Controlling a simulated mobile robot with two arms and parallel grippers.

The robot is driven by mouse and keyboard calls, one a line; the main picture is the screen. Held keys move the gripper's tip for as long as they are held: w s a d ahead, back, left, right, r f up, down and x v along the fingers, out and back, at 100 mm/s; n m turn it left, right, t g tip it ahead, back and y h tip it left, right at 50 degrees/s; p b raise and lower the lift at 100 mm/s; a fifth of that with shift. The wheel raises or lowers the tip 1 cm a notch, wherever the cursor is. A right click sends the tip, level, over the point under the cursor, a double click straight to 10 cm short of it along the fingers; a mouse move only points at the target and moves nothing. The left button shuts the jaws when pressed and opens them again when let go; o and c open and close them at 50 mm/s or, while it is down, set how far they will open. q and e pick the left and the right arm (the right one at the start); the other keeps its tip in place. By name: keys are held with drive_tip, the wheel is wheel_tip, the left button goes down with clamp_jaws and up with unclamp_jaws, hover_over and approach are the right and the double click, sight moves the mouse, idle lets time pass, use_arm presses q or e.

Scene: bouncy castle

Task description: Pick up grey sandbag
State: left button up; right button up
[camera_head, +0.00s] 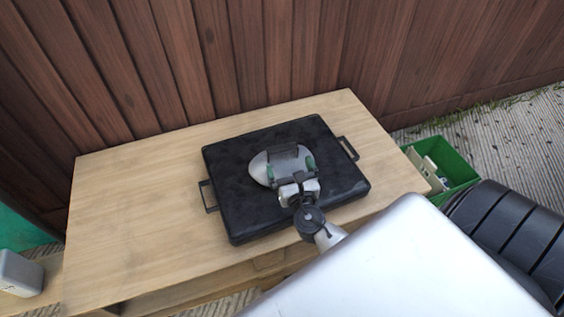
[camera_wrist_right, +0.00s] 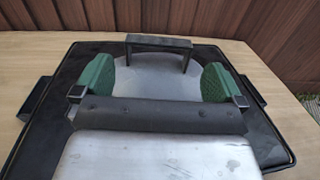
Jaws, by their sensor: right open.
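The grey sandbag (camera_head: 259,163) lies on a black tray (camera_head: 236,218) with side handles, on the wooden table. It has a black handle on top. In the right wrist view the sandbag (camera_wrist_right: 150,80) lies straight ahead, with its black handle (camera_wrist_right: 158,42) at the far side. My right gripper (camera_head: 291,166) is over the sandbag. Its green-padded fingers are spread apart, one to each side of the view, and it is open. The right wrist view also shows the gripper (camera_wrist_right: 158,80). Contact with the bag cannot be told. My left gripper is not in view.
The wooden table (camera_head: 130,210) has bare room to the left of the tray. A brown plank wall (camera_head: 210,60) stands behind. A green crate (camera_head: 452,163) with items is at the right. A grey block (camera_head: 18,272) is at lower left.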

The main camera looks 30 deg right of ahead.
sight(283, 150)
drive_tip(key=x, duration=0.6)
drive_tip(key=shift+w+f+b, duration=0.15)
drive_tip(key=shift+w+b, duration=0.05)
drive_tip(key=shift+b, duration=0.1)
drive_tip(key=shift+c, duration=0.5)
drive_tip(key=c, duration=1.2)
drive_tip(key=shift+c, duration=0.9)
